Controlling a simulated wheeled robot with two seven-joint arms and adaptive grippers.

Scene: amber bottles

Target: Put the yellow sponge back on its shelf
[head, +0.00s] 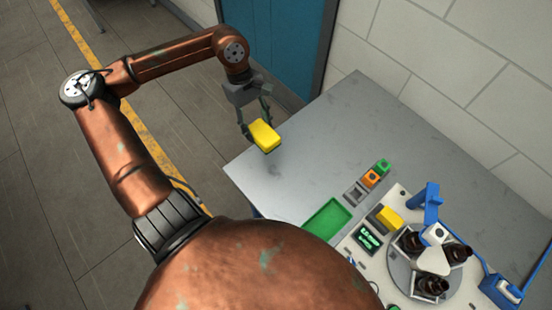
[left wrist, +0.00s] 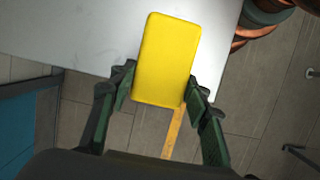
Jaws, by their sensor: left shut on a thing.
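A yellow sponge (head: 265,136) is between the fingers of my left gripper (head: 256,116), near the left corner of the grey table in the head view. In the left wrist view the yellow sponge (left wrist: 166,60) lies lengthwise between the fingertips of my left gripper (left wrist: 160,95), which is shut on it. The sponge sticks out past the fingertips, over the table edge. I cannot tell whether it touches the table. No shelf can be made out for certain. My right gripper is not in view.
The grey table (head: 300,160) has a clear far half. A green tray (head: 326,218), orange and green blocks, a yellow block (head: 388,216) and a round plate with dark amber bottles (head: 432,286) crowd the near right. A blue device (head: 431,204) stands there. A white wall is behind.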

